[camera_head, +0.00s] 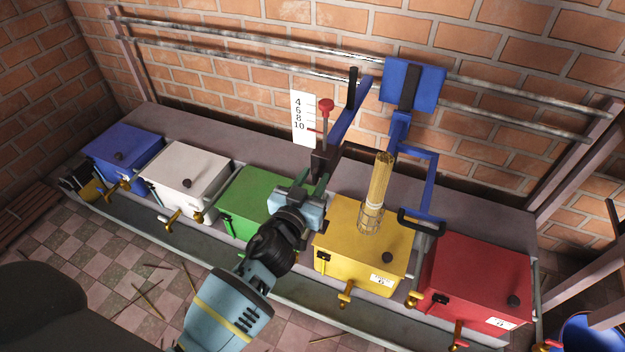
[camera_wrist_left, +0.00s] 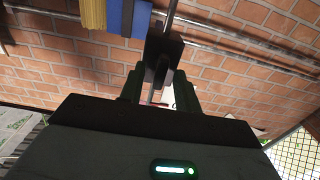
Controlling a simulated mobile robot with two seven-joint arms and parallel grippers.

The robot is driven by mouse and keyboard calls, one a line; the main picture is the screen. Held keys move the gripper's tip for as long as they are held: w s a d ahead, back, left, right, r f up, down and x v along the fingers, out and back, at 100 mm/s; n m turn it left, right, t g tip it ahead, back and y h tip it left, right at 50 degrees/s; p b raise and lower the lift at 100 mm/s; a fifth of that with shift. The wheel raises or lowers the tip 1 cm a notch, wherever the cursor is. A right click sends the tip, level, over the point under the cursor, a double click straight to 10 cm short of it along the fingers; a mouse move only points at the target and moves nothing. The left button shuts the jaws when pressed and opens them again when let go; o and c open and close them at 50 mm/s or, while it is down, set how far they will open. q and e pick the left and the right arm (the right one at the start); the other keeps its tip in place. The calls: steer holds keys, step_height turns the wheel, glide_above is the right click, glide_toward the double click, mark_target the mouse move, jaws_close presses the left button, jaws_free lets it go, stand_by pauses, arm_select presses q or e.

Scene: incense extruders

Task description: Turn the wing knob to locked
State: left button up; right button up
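A dark block (camera_head: 325,160) sits on a thin upright rod with a red knob on top, beside a white scale card (camera_head: 303,118) with numbers. My left gripper (camera_head: 311,184) reaches up to this block from the front, above the green box. In the left wrist view the dark block (camera_wrist_left: 165,46) is straight ahead, with a narrow dark wing-like part (camera_wrist_left: 161,72) on its near side. The gripper's two fingers (camera_wrist_left: 160,92) stand apart on either side of that part; contact is not clear. Any lock marking is too small to read. My right gripper is not in view.
Blue (camera_head: 122,155), white (camera_head: 187,180), green (camera_head: 250,200), yellow (camera_head: 345,240) and red (camera_head: 475,275) boxes line the bench, with brass taps in front. A bundle of sticks (camera_head: 380,180) stands on the yellow box. A blue bracket (camera_head: 412,85) hangs from the wall rails.

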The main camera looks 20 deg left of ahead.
arm_select(q)
steer(key=c, duration=0.7)
jaws_close()
